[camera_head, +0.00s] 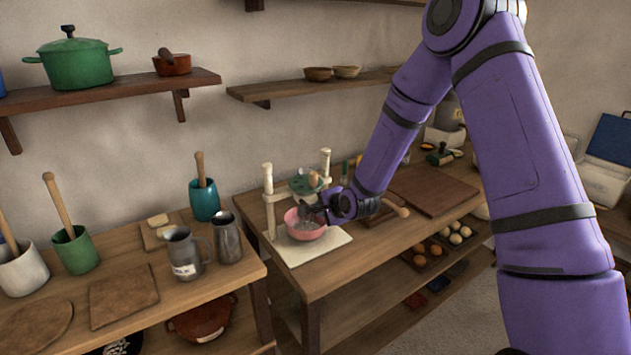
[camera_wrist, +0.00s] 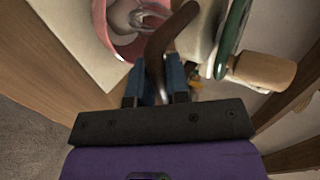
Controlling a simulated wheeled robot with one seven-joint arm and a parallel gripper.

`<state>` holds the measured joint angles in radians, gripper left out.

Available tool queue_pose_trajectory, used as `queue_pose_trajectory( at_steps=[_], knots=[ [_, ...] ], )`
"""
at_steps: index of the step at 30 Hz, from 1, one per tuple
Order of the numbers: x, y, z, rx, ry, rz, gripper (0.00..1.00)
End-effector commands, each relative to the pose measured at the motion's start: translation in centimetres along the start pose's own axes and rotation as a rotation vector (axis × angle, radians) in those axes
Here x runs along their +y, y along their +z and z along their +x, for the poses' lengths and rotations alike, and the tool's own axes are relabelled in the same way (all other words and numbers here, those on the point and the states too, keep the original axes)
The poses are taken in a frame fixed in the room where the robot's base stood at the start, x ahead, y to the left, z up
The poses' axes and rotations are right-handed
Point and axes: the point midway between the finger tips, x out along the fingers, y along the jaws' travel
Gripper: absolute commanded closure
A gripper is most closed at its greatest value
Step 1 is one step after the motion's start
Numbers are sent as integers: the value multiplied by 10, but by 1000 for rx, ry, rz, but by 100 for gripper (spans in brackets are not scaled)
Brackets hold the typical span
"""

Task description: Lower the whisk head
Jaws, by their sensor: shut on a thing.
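The whisk stand has cream posts (camera_head: 268,200) and a cream base (camera_head: 330,243). Its green whisk head (camera_head: 306,184) sits between the posts; a green round part (camera_wrist: 234,36) shows in the wrist view. A pink bowl (camera_head: 303,232) stands on the base below the head. The wire whisk (camera_wrist: 140,16) shows over or inside the bowl in the wrist view; its exact depth is unclear. My gripper (camera_wrist: 155,88) is shut on a brown curved handle (camera_wrist: 166,42) beside the bowl. In the head view my gripper (camera_head: 318,208) partly hides the bowl and handle.
A wooden board (camera_head: 432,188) lies on the bench to the right. Eggs (camera_head: 455,238) sit in trays on the shelf below. A grey jug (camera_head: 184,254) and a metal pitcher (camera_head: 226,238) stand on the left table, across a gap. A wall shelf (camera_head: 310,88) hangs above.

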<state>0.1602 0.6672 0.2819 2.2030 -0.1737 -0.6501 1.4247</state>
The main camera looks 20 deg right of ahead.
Motion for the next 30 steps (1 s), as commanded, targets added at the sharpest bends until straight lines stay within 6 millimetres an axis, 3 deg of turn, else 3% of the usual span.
queue_pose_trajectory(
  at_steps=[20, 21, 25, 30],
  knots=[
    [25, 0, 16, 0, 3, -1, 100],
    [26, 0, 17, 0, 2, -1, 82],
    [25, 0, 16, 0, 1, -1, 53],
    [25, 0, 16, 0, 0, -1, 53]
  ],
)
